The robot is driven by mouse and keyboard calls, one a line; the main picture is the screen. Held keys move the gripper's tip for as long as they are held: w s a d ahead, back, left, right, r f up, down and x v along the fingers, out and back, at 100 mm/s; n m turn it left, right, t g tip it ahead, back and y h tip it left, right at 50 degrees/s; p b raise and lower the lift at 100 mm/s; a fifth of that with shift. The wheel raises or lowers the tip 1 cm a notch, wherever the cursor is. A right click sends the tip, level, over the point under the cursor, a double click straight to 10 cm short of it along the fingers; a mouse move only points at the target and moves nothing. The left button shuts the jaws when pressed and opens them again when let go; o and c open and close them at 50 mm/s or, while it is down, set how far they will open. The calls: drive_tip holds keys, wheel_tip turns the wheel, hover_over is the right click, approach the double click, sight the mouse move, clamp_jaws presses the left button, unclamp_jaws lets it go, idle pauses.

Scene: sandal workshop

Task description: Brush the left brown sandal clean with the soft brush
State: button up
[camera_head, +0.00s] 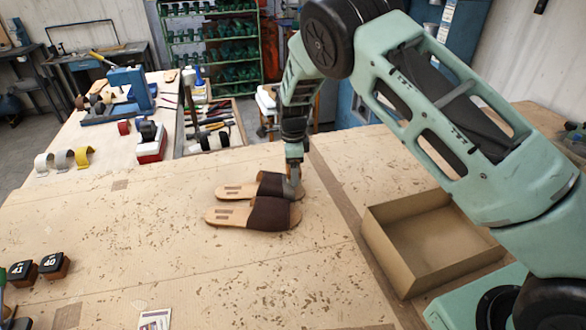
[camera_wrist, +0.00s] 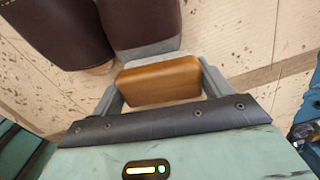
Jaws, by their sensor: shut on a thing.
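Two brown sandals lie side by side on the cardboard-covered table, with dark brown straps and tan soles. The nearer sandal (camera_head: 269,213) is clear in the head view; the farther sandal (camera_head: 240,190) is partly behind it. My gripper (camera_head: 294,165) points down at the strap end of the farther sandal. In the wrist view my gripper (camera_wrist: 158,84) is shut on the soft brush (camera_wrist: 160,78), a wooden block with a pale grey edge. That edge is against or just above the farther sandal's strap (camera_wrist: 140,22); I cannot tell contact.
An open cardboard box (camera_head: 430,243) stands right of the sandals, under my arm. Two dark numbered blocks (camera_head: 54,265) and a small card (camera_head: 154,319) lie at front left. Brown specks cover the table around the sandals.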

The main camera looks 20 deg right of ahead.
drive_tip(key=shift+s, duration=0.15)
drive_tip(key=shift+s+a+f, duration=0.1)
drive_tip(key=shift+s+a, duration=0.05)
drive_tip(key=shift+s, duration=0.45)
drive_tip(key=shift+s+a, duration=0.15)
drive_tip(key=shift+s, duration=0.4)
drive_tip(key=shift+p, duration=0.3)
drive_tip(key=shift+r+p, duration=2.6)
drive_tip(key=shift+r, duration=1.5)
drive_tip(key=shift+d+f, duration=0.1)
drive_tip(key=shift+f, duration=0.1)
